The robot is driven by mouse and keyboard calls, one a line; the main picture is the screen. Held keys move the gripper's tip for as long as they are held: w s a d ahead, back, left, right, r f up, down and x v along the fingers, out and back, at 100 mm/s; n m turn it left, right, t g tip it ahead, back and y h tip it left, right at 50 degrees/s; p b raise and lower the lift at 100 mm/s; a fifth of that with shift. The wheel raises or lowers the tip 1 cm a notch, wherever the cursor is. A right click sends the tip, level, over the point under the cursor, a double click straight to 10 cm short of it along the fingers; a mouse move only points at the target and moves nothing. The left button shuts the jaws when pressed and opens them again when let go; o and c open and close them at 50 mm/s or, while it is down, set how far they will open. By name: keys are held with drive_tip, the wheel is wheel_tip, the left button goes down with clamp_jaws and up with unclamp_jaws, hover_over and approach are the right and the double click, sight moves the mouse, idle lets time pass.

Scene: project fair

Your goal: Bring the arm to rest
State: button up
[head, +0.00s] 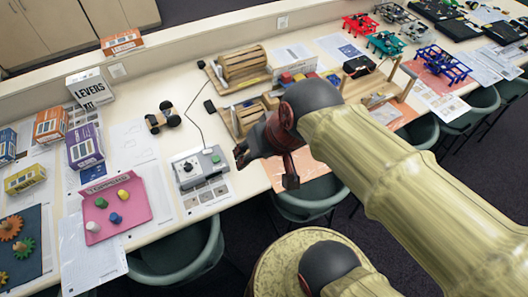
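My arm reaches in from the lower right of the head view, bent, with its upper part over the front edge of the long table (255,180). My gripper (266,166) is at the arm's far end, above the table edge, right of the grey control box (202,168). Its two dark fingers stand apart, with table showing between them and nothing seen held. The arm hides part of the table and the things behind it.
A pink tray (138,222) with coloured pegs, several boxes such as the purple one (84,146), and wooden models (244,65) stand on the table. Drone frames (443,63) are at the far right. Green chairs (180,260) line the front. A round stool (275,270) is near me.

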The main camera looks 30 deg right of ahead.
drive_tip(key=shift+s+d+r+n+h, duration=0.5)
drive_tip(key=shift+s+d+n+h, duration=0.25)
drive_tip(key=shift+n, duration=0.35)
drive_tip(key=shift+w, duration=0.1)
wheel_tip(320, 180, down, 11)
drive_tip(key=b, duration=1)
drive_tip(key=shift+r+b, duration=0.2)
drive_tip(key=shift+b, duration=0.1)
drive_tip(key=shift+c, duration=0.5)
